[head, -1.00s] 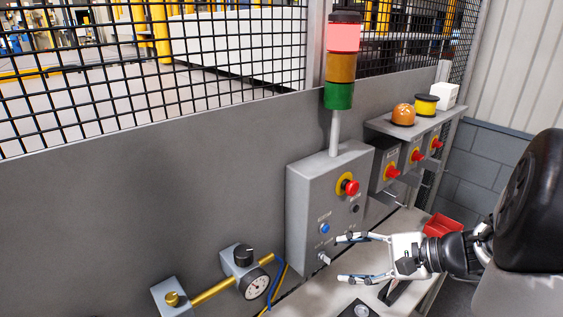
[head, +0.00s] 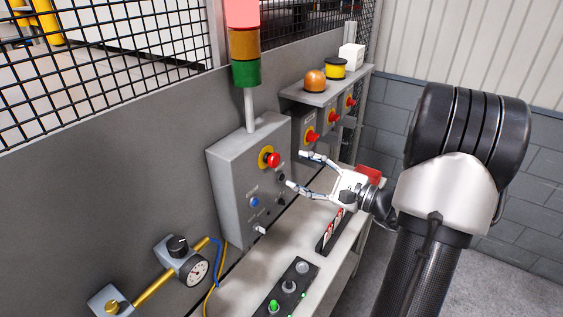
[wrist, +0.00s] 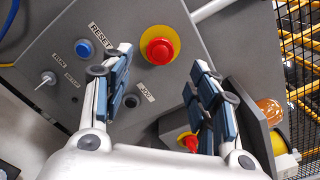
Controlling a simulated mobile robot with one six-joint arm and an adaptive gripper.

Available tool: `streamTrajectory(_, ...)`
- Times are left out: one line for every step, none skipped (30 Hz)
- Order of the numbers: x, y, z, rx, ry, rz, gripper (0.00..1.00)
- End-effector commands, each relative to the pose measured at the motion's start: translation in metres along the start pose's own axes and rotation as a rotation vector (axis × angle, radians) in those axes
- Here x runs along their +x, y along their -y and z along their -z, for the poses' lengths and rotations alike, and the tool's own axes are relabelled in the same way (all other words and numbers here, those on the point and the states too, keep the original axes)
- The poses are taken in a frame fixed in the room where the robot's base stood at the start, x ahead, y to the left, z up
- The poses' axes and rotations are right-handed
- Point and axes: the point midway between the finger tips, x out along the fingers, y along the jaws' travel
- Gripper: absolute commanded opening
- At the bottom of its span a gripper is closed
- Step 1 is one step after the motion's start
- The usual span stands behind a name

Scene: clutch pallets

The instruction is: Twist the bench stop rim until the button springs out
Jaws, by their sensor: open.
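The red stop button (head: 269,160) sits on a yellow ring on the front of the grey control box (head: 228,190). In the wrist view the red button (wrist: 160,47) faces me between and just beyond the fingertips, with its rim uncovered. My gripper (head: 297,170) is open and empty in front of the box, its fingers pointing at the panel. The fingers look apart from the button. In the wrist view my gripper (wrist: 163,62) has one finger on each side of the button's line.
A blue reset button (wrist: 84,47), a black jog knob (wrist: 131,100) and a toggle (wrist: 46,78) share the panel. Grey boxes with red knobs (head: 311,136) stand to its right. The signal tower (head: 245,60) rises above. A button strip (head: 290,285) lies on the bench.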

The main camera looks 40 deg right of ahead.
Motion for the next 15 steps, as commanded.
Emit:
streamTrajectory(0.013,-0.001,-0.002,0.000,0.005,-0.004,0.55)
streamTrajectory(0.019,-0.001,-0.002,0.000,0.005,-0.004,0.55)
streamTrajectory(0.027,0.000,-0.002,-0.001,0.004,-0.004,0.55)
streamTrajectory(0.032,0.000,-0.002,-0.001,0.004,-0.004,0.55)
streamTrajectory(0.038,0.000,-0.002,-0.001,0.004,-0.004,0.55)
streamTrajectory(0.044,-0.001,-0.002,0.000,0.004,-0.003,0.55)
streamTrajectory(0.048,-0.001,-0.002,0.000,0.003,-0.004,0.55)
streamTrajectory(0.052,0.000,-0.001,0.000,0.002,-0.003,0.55)
streamTrajectory(0.057,-0.001,-0.001,0.000,0.002,-0.003,0.55)
streamTrajectory(0.060,-0.001,-0.001,0.000,0.002,-0.003,0.55)
streamTrajectory(0.062,0.000,-0.001,-0.001,0.002,-0.002,0.55)
streamTrajectory(0.065,0.000,-0.001,-0.001,0.001,-0.001,0.55)
streamTrajectory(0.067,0.000,-0.001,-0.001,0.001,-0.001,0.55)
streamTrajectory(0.068,0.000,-0.001,-0.001,0.001,-0.001,0.55)
streamTrajectory(0.070,0.000,-0.001,-0.001,0.001,-0.001,0.55)
